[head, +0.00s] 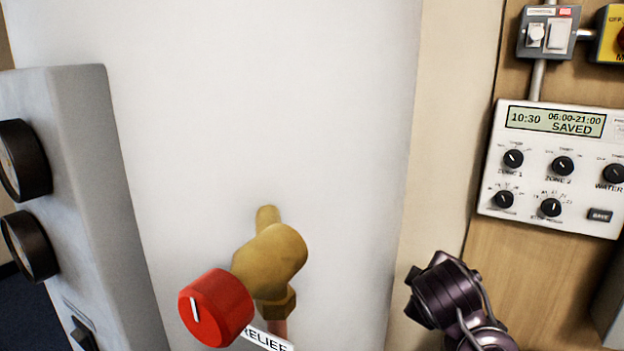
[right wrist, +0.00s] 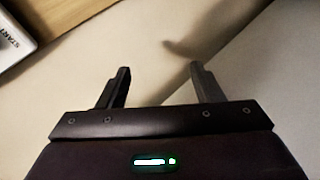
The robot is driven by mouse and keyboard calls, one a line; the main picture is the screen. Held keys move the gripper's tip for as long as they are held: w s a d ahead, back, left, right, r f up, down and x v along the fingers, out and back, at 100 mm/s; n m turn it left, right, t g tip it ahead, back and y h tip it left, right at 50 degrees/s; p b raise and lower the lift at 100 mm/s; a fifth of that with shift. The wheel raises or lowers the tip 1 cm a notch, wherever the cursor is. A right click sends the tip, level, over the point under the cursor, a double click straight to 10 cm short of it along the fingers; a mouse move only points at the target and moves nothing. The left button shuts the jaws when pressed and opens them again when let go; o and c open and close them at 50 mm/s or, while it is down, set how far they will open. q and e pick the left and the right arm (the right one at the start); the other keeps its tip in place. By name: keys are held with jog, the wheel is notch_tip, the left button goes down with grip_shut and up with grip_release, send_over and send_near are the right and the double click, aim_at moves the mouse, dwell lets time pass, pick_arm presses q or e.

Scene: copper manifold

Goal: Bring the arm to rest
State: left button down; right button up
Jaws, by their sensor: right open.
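My right arm (head: 448,292) shows at the bottom of the head view, to the right of the white cylinder and below the control panel. In the right wrist view its gripper (right wrist: 160,66) is open, with two dark fingers apart and nothing between them. A pale surface lies beyond the fingers. My left arm and gripper are not in view.
A brass valve (head: 270,258) with a red knob (head: 216,307) sticks out from the white cylinder (head: 270,110). A grey gauge box (head: 85,190) stands at left. The controller (head: 550,170) on the wooden wall reads SAVED. Switches (head: 548,33) sit above it.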

jog(key=s+a+f+m+g+y, duration=0.2)
jog(key=s+f+m+g+y, duration=0.4)
jog(key=s+f, duration=1.8)
notch_tip(320, 180, down, 29)
jog(key=s+m+g+h, duration=0.2)
jog(key=s, duration=0.1)
jog(key=s+d+f, duration=0.2)
jog(key=s+f, duration=0.7)
jog(key=s+d+f+g, duration=0.1)
jog(key=s+d+f, duration=0.1)
jog(key=s+f, duration=0.6)
jog(key=shift+s+f+h+p, duration=0.3)
jog(key=shift+s+f+p, duration=0.1)
jog(key=shift+s, duration=0.8)
